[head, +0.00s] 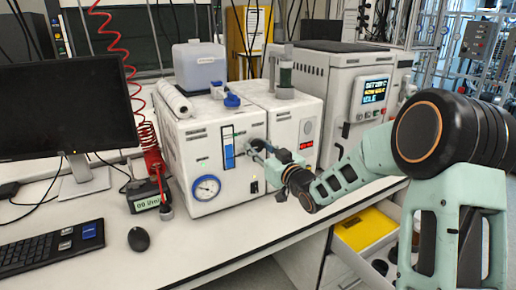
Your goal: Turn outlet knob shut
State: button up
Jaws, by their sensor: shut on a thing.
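A white pressure reactor unit (190,143) stands on the bench, with a round gauge (206,188) low on its front and a blue vertical indicator (228,148) above it. My gripper (262,148) reaches in from the right and is at the right part of this front, at a knob (256,145). The fingers are shut on the knob, which is mostly hidden behind them. Its turn position and any label beside it cannot be read. A small dark switch (254,187) sits below my gripper.
A second white unit with a red display (306,145) adjoins on the right; a larger machine with a lit screen (375,91) stands beyond. A monitor (65,108), keyboard (50,249) and mouse (139,239) are at left. An open drawer (365,230) sits below the bench edge.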

jog(key=m, duration=0.4)
jog(key=m+p, duration=0.1)
jog(key=m, duration=0.3)
jog(key=m+p, duration=0.2)
jog(key=m, duration=0.3)
jog(key=shift+r, duration=0.1)
jog(key=shift+a+m+p, duration=0.1)
jog(key=shift+m+p, duration=0.55)
jog(key=shift+m, duration=1.15)
jog(key=shift+s, duration=0.1)
jog(key=o, duration=1.2)
jog(key=v, duration=1.2)
